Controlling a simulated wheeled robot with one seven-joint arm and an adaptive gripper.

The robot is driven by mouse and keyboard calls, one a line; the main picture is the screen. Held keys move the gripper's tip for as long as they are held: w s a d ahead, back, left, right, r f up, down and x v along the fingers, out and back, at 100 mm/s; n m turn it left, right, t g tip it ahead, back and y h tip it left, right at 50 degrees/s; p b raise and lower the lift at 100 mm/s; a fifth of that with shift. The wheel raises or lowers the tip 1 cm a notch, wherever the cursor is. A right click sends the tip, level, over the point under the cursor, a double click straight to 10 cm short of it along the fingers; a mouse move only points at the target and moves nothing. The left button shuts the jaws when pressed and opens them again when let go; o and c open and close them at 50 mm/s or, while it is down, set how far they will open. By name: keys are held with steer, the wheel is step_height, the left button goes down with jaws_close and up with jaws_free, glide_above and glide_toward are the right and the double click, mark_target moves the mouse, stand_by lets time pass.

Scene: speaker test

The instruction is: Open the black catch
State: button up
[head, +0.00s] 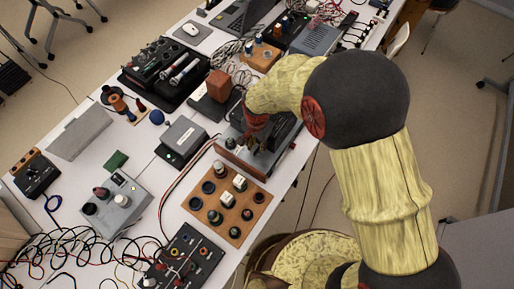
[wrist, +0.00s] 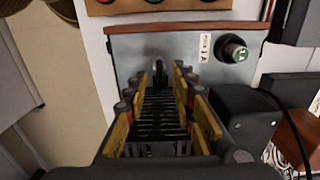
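A small black upright part, which looks like the black catch (wrist: 158,70), stands on a grey panel (wrist: 128,52) of a device in the wrist view. My gripper (wrist: 158,82) has its yellow-padded fingers on either side of this part. The fingers are apart, with a gap at the tips; I cannot tell whether either touches the part. Dark ridges show between the fingers lower down. In the head view my gripper (head: 256,143) is low over the wood-edged device (head: 240,161) at the table's right edge, and the catch cannot be made out there.
A wooden board with knobs (head: 227,205) lies in front. Cables (head: 60,255) cover the table's near left.

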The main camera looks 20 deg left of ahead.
mark_target(258, 150)
steer(key=shift+f, duration=1.3)
steer(key=shift+c, duration=0.9)
steer(key=c, duration=0.4)
jaws_close()
